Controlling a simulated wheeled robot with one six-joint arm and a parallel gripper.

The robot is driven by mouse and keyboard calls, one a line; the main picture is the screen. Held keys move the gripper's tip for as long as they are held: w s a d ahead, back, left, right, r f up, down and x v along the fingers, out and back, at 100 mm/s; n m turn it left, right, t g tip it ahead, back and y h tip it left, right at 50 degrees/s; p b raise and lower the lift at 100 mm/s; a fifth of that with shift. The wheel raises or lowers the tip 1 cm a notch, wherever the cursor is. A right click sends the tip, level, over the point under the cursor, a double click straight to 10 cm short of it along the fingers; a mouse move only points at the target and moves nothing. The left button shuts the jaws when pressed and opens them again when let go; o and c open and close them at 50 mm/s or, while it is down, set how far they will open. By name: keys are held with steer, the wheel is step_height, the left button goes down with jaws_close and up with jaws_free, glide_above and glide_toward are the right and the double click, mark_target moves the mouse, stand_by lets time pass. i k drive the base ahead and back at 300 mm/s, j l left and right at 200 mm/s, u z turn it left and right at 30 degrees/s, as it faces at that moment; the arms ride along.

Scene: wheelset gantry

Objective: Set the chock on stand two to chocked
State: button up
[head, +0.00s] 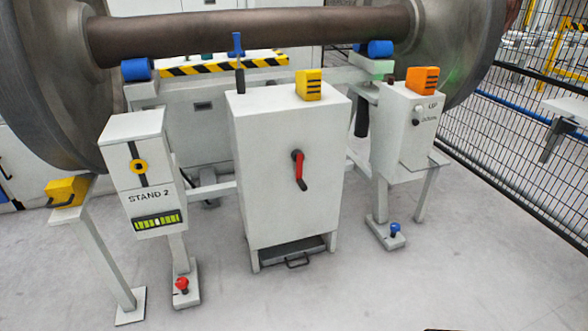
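Stand two is the light grey post box labelled "STAND 2" (150,197) at left. A yellow block with a dark handle (66,192), which looks like the chock, sits on a separate post at far left, below the left wheel (45,95). I cannot tell whether it touches the wheel.
A grey cabinet (265,190) with a red lever (299,170) stands in the middle. A box marked UP and DOWN (405,140) is at right. Red (181,285) and blue (395,230) foot knobs stick up near the floor. Mesh fence (520,160) bounds the right; the front floor is clear.

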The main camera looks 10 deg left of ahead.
mark_target(71, 192)
steer(key=u, duration=2.1)
steer(key=i+l, duration=0.05)
